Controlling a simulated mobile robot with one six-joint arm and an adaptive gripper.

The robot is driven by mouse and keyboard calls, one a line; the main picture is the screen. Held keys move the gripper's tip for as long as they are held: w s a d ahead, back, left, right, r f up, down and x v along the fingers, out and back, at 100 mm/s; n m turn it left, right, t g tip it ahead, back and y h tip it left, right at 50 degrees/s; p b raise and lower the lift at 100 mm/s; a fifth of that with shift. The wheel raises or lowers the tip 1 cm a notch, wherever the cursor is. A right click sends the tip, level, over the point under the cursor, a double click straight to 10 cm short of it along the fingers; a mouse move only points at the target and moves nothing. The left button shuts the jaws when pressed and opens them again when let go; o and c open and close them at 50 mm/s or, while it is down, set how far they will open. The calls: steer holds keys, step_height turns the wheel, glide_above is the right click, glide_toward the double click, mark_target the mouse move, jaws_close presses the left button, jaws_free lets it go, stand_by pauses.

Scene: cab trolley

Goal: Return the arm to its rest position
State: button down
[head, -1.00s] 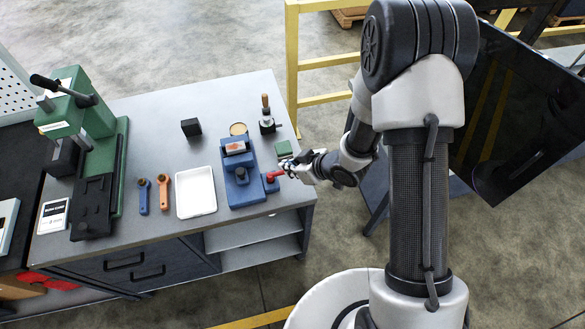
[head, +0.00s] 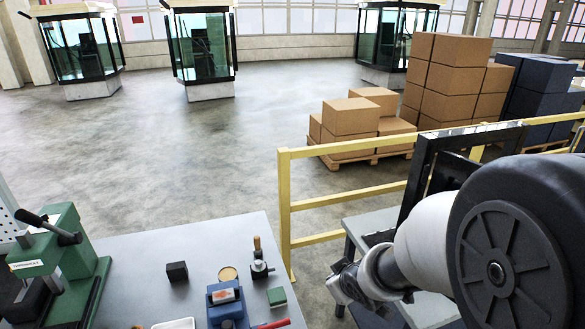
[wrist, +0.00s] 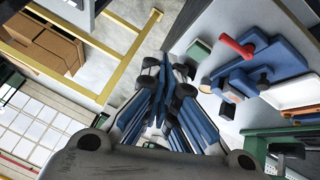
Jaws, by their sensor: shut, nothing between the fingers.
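My gripper (head: 340,288) hangs at the right of the worktable in the head view, past the table's right edge and apart from the things on it. In the wrist view its dark and blue fingers (wrist: 166,68) are shut with nothing between them. My arm comes in from the lower right of the head view, its large dark joint close to the camera. The blue fixture (wrist: 262,70) with its red handle (wrist: 237,46) is on the table right of the fingers in the wrist view. In the head view, the blue fixture (head: 225,305) is partly cut off at the bottom.
The grey table (head: 190,245) also bears a black cube (head: 177,271), a green block (head: 277,296), a wooden-handled tool (head: 259,262) and a green press (head: 65,255). A yellow railing (head: 340,197) stands behind my arm. A dark-framed panel (head: 445,165) is near the arm. Stacked boxes (head: 445,75) stand beyond.

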steer(key=s+d+r+m+g+h+b, duration=0.15)
steer(key=s+d+r+m+b, duration=0.35)
steer(key=s, duration=0.6)
steer(key=s+a+r+m+g+b, duration=0.1)
steer(key=s+b, duration=0.1)
steer(key=s, duration=1.2)
steer(key=shift+a+m, duration=0.25)
steer(key=shift+m, duration=0.15)
